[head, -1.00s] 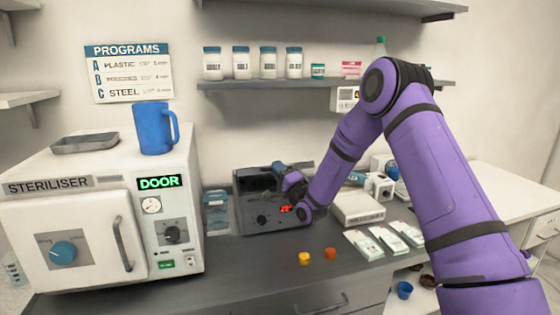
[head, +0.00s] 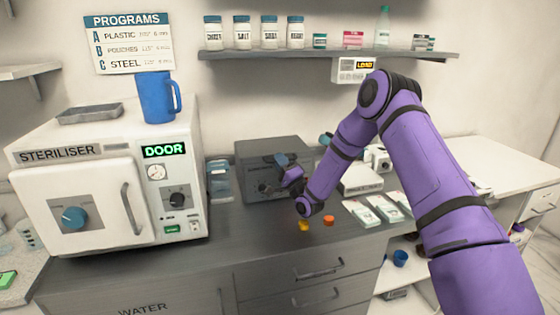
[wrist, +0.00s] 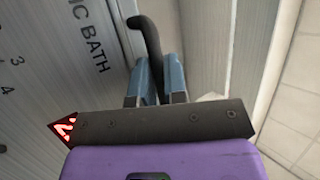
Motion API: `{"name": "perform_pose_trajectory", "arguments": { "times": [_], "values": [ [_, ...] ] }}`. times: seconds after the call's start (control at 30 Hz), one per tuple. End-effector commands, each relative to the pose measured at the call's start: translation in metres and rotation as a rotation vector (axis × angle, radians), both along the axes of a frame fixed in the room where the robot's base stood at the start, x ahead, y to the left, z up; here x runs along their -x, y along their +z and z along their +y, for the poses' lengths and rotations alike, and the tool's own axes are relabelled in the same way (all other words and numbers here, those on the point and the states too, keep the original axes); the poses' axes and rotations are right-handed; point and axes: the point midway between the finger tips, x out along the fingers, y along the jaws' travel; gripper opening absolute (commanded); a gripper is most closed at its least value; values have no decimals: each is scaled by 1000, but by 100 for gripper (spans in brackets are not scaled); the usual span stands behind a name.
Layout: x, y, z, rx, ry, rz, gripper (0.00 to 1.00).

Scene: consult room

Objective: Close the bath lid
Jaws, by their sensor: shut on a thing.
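The bath (head: 250,185) is a dark grey box on the counter, right of the steriliser. Its lid (head: 275,147) shows as a flat grey top and looks down on the box; any small gap cannot be made out. My gripper (head: 283,172) is at the bath's front. In the wrist view, the blue fingers of my gripper (wrist: 158,80) are shut on a black curved handle (wrist: 149,38).
The steriliser (head: 100,185) stands left with a blue mug (head: 155,98) on top. A yellow cap (head: 304,225) and an orange cap (head: 328,220) lie in front of the bath. Pouches (head: 375,210) lie to the right. The front counter is largely clear.

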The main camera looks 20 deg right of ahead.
Motion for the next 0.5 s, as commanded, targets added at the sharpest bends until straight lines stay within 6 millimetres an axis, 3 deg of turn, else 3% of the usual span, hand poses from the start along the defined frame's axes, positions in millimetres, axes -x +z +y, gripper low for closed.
{"name": "perform_pose_trajectory", "arguments": {
  "times": [0.2,0.23,0.27,0.5],
  "values": [
    [1,-5,0,0,0,13,0],
    [1,-5,0,0,0,13,15],
    [1,-5,0,0,0,13,22],
    [1,-5,0,2,0,13,22]
  ]
}}
